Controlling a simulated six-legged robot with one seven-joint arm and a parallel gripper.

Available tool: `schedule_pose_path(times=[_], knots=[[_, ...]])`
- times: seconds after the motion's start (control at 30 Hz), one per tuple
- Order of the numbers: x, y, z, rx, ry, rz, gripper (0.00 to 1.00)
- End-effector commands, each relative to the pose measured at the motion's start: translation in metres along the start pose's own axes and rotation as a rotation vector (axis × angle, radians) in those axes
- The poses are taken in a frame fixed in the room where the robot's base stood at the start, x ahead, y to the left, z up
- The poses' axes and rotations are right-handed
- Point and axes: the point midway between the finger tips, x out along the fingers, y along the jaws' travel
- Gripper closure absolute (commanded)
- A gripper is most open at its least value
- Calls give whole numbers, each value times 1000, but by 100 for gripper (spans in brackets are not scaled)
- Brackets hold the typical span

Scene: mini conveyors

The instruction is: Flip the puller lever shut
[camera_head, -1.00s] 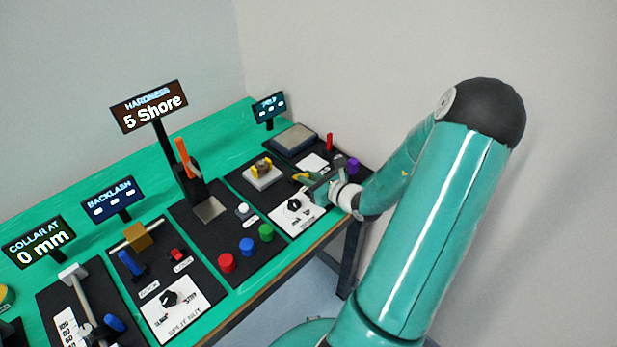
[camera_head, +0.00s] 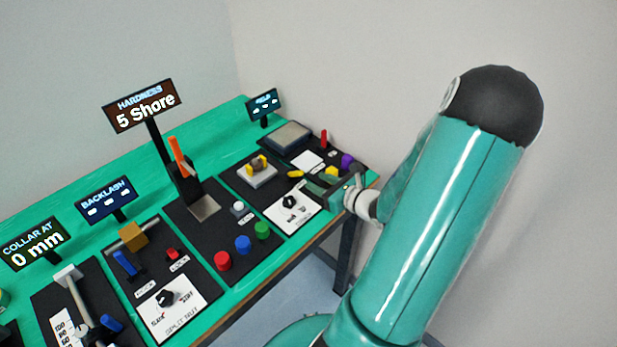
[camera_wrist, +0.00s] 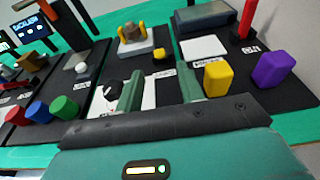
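A short yellow lever (camera_head: 295,174) sits at the front of the panel that carries a white block with yellow jaws (camera_head: 258,168). I take it to be the puller lever; its label is too small to read. In the wrist view the yellow lever (camera_wrist: 162,53) shows end-on, beyond and between my fingers. My gripper (camera_wrist: 162,80) is open and empty, its two green fingers apart. In the head view my gripper (camera_head: 315,188) hangs over the panel's front right, short of the lever and apart from it.
A black knob (camera_head: 290,201) on a white plate is close to my left finger. A yellow block (camera_wrist: 217,78) and a purple block (camera_wrist: 273,70) stand to the right of my fingers. A red upright lever (camera_head: 323,138) is farther back. Green, blue and red buttons lie left.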

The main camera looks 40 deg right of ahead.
Motion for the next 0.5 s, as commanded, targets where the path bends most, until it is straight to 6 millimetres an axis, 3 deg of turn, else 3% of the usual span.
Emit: schedule_pose_path(times=[0.23,0.5], knots=[[-52,-1,0,-1,1,-4,62],[-72,0,0,1,0,-1,62]])
